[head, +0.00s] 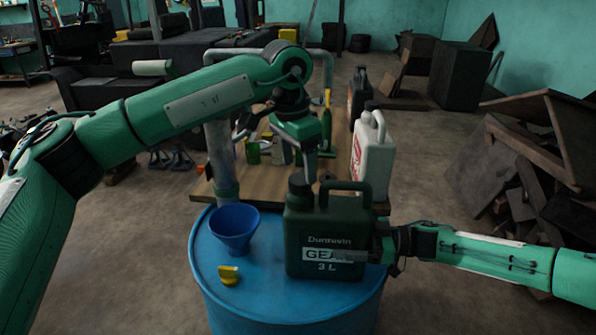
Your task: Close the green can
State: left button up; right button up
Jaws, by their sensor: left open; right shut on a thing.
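The dark green can (325,235), labelled as a 3 L gear can, stands upright on the blue drum (230,305). Its neck (299,185) is at the top left, with a dark top; I cannot tell whether that is a cap or the bare opening. The handle arches to the right of the neck. My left gripper (312,178) points down just above and behind the can's top, near the neck, open. My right gripper (380,248) is shut on the can's right side.
A blue funnel (234,226) and a small yellow object (229,275) are on the drum's left side. Behind is a wooden table (215,190) with a white jug (374,155), a dark can (359,92) and small items. Scrap panels (555,130) lie at right.

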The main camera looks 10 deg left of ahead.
pick_arm(q)
jog(key=shift+r, duration=0.8)
jog(key=shift+c, duration=0.2)
